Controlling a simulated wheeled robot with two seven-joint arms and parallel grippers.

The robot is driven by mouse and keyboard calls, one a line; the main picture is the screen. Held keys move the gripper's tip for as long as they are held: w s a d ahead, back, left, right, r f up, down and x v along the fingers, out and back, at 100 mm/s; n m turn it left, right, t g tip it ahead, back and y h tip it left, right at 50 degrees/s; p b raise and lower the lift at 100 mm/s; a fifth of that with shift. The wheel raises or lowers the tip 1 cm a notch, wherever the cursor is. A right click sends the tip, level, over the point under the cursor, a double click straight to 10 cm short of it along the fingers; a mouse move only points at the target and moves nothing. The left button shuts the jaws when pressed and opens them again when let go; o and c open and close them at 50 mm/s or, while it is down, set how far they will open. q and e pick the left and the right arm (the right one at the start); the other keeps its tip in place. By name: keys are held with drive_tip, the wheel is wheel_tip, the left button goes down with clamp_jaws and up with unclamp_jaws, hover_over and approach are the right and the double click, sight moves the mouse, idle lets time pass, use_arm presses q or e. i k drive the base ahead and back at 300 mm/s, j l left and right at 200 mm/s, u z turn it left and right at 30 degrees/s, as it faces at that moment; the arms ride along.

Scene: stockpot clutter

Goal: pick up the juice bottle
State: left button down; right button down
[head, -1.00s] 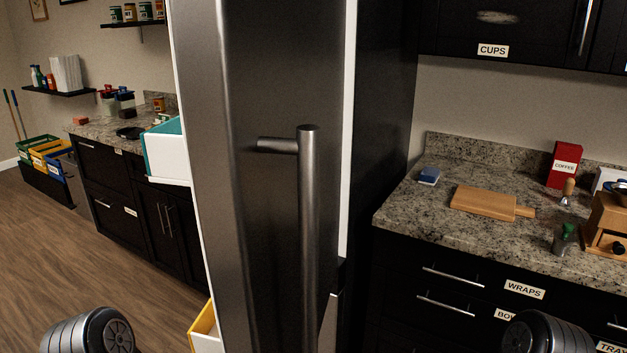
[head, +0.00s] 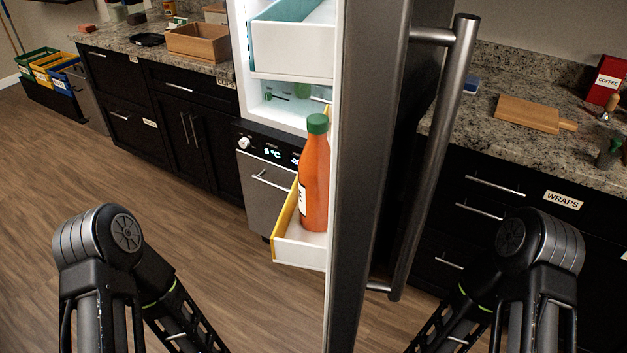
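The juice bottle (head: 314,180) is orange with a green cap and a pale label at its left edge. It stands upright in a lower door bin (head: 300,252), white with a yellow edge, on the inner side of the open fridge door (head: 370,150). The door's edge stands close to the bottle's right side. Both my arms show at the bottom left and bottom right of the head view, well apart from the bottle. Neither gripper is in the picture, so their fingers cannot be seen.
A teal-edged white bin (head: 292,50) hangs above the bottle. The long door handle (head: 432,160) sticks out on the right. Counters with a wooden box (head: 198,44) and a cutting board (head: 528,114) stand on either side. The wooden floor (head: 200,240) at left is clear.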

sight(314, 165)
drive_tip(key=k+j, duration=1.3)
drive_tip(key=k, duration=0.15)
drive_tip(key=z, duration=1.65)
